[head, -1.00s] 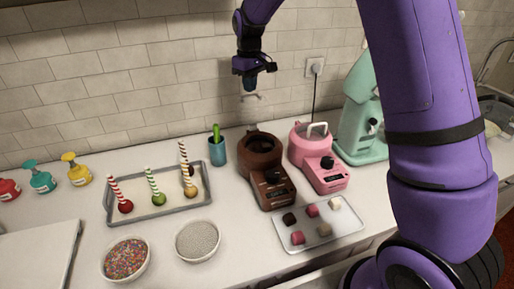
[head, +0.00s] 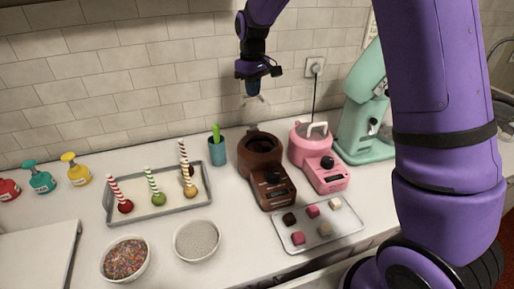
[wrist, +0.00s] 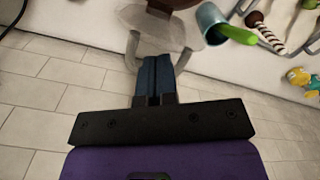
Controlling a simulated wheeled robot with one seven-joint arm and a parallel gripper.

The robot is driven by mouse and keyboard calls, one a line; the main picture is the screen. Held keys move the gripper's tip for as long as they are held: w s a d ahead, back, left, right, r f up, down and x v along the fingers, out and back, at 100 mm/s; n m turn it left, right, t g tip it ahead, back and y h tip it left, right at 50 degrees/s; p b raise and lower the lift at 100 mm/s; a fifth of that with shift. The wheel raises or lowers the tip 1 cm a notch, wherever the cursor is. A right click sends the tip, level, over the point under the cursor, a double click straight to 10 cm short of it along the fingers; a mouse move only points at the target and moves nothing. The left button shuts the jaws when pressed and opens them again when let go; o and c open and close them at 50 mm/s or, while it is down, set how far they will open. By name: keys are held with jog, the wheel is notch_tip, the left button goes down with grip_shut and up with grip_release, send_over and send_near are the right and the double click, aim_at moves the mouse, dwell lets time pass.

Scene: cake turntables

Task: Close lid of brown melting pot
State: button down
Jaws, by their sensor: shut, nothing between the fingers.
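The brown melting pot (head: 262,146) stands on the counter, its bowl uncovered at the top. Its clear lid (head: 257,103) is raised above the back of the pot and is hard to make out against the tiles. In the wrist view the see-through lid (wrist: 183,22) and its pale handle (wrist: 132,48) lie just ahead of my fingers. My gripper (head: 251,90) points down at the raised lid, behind and above the pot. It also shows in the wrist view (wrist: 155,60), fingers together and empty. Whether the fingers touch the lid or handle, I cannot tell.
A pink melting pot (head: 318,150) stands close on the right, with a mint stand mixer (head: 362,125) beyond it. A teal cup (head: 217,152) is on the left. A tray of candy cubes (head: 318,228) lies in front. The tiled wall is close behind.

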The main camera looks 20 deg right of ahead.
jog(key=shift+s, duration=0.15)
jog(key=shift+s, duration=0.75)
jog(key=shift+s+f, duration=0.15)
jog(key=shift+s, duration=0.65)
jog(key=shift+s+f, duration=0.15)
jog(key=shift+s, duration=0.75)
jog(key=shift+s+f, duration=0.65)
jog(key=shift+s, duration=0.2)
jog(key=shift+s+f, duration=1.5)
jog(key=shift+f, duration=0.25)
jog(key=s+r, duration=0.3)
jog(key=r, duration=0.4)
jog(key=shift+r, duration=0.25)
